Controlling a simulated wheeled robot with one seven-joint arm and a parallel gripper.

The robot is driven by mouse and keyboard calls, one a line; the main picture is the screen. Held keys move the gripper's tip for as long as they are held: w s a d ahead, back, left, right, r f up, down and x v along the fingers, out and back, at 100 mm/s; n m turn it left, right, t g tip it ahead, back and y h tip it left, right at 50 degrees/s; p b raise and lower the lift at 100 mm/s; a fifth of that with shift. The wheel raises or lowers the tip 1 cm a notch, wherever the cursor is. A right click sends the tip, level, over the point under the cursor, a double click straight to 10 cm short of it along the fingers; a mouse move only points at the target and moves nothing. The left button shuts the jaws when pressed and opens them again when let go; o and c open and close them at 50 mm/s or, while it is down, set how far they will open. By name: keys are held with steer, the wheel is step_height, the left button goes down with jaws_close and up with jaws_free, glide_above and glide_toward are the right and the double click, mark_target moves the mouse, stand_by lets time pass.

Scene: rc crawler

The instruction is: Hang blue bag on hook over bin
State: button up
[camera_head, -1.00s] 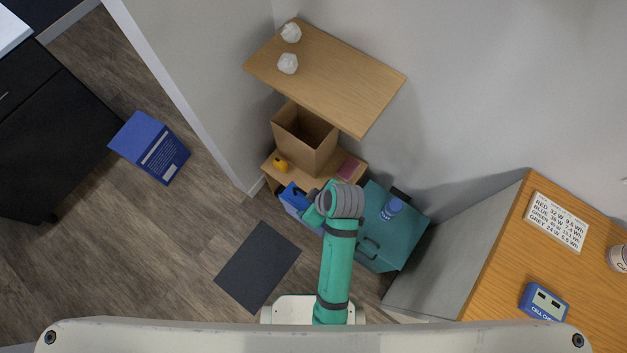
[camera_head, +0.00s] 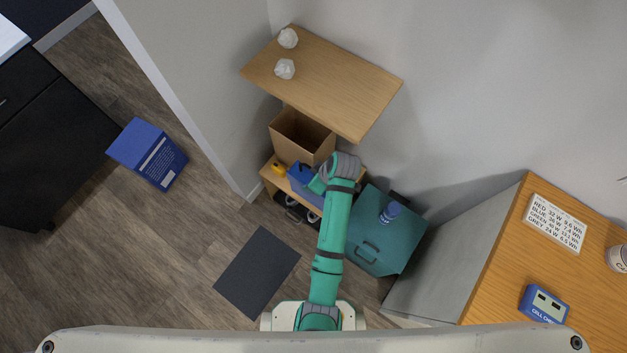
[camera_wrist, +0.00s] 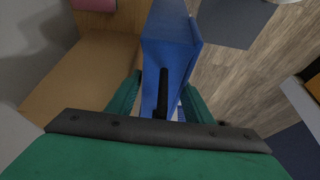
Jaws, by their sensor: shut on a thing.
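The blue bag (camera_head: 299,174) is a boxy blue thing in front of the cardboard box, partly hidden by my arm in the head view. In the wrist view the blue bag (camera_wrist: 170,40) fills the upper middle, with a black handle running down between my fingers. My gripper (camera_wrist: 158,100) is shut on it; in the head view my gripper (camera_head: 316,184) is over the low wooden shelf. I cannot pick out a hook or say which container is the bin.
A dark object (camera_head: 291,208) is beneath. A teal chest (camera_head: 362,262) with a blue bottle (camera_head: 390,212) stands right. Floor near the dark mat (camera_head: 257,272) is clear.

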steer(key=f, duration=0.2)
steer(key=w+f, duration=0.1)
steer(key=f, duration=0.1)
steer(key=shift+w, duration=0.1)
steer(key=shift+f, duration=0.1)
steer(key=o, duration=1.6)
steer(key=shift+o, duration=0.2)
steer(key=v, duration=0.6)
steer(key=shift+w+d+r, duration=0.1)
steer(key=shift+w+r, duration=0.15)
steer(key=shift+r, duration=0.2)
steer(key=shift+s+d+r, duration=0.1)
steer(key=shift+r, duration=0.2)
